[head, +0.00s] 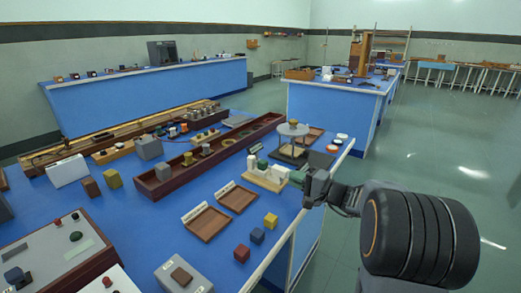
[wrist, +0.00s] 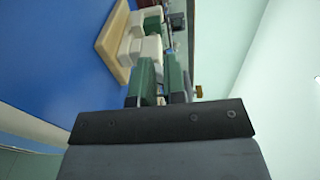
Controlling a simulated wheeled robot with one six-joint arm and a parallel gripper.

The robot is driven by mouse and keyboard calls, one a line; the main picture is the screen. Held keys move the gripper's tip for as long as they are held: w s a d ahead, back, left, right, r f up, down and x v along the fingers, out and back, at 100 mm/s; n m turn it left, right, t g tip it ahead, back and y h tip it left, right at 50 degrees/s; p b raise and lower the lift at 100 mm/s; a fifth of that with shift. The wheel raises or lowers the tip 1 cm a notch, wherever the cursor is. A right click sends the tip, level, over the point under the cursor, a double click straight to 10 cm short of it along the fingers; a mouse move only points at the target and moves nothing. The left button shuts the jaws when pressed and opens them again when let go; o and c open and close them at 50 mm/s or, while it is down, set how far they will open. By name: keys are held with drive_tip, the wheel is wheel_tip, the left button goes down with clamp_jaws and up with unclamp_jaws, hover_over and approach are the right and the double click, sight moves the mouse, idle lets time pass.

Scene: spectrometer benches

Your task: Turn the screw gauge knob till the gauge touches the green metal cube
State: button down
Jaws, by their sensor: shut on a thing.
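The screw gauge (head: 278,171) has cream blocks on a pale wooden base near the right edge of the blue bench. It also shows in the wrist view (wrist: 151,47). The green metal cube (head: 262,164) sits between the cream parts; in the wrist view a green block (wrist: 152,24) lies beyond the nearer cream block. My gripper (head: 297,178) is at the gauge's right end, its green fingers close against it in the wrist view (wrist: 161,68). It is shut on the knob, which the fingers hide. Any gap between gauge and cube is too small to tell.
A round-topped stand (head: 293,130) is just behind the gauge. Two brown trays (head: 238,199) lie to its left. Small yellow (head: 270,220), blue (head: 257,235) and red (head: 241,253) cubes stand in front, near the bench edge. Open floor (head: 400,150) lies to the right.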

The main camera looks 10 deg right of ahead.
drive_tip(key=shift+a+r, duration=0.3)
drive_tip(key=shift+a, duration=0.1)
drive_tip(key=shift+f+b+v, duration=0.2)
drive_tip(key=shift+b+v, duration=0.7)
drive_tip(key=shift+v, duration=1.9)
